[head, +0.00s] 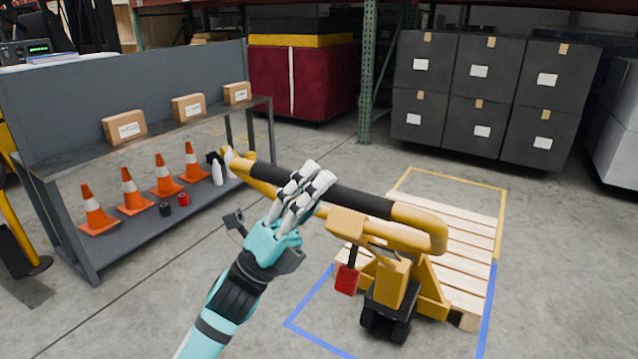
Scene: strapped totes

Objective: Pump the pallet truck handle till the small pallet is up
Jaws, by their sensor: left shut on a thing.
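The yellow pallet truck (395,280) stands at the right of centre with its dark wheels on the floor. Its yellow handle (420,222) has black grip sections and reaches up and left. My left gripper (303,188) has white fingers and is shut around the black grip near the middle of the handle. A red part (347,280) hangs below the handle. The small wooden pallet (460,238) lies level behind the truck, partly hidden by it. I cannot tell how high it is off the floor. My right gripper is not in view.
A grey shelf bench (72,152) at left carries cartons (125,127) above and orange cones (97,212) below. Stacked black totes (480,100) and a green rack post (369,75) stand behind. Blue (488,305) and yellow (503,222) floor lines surround the pallet area.

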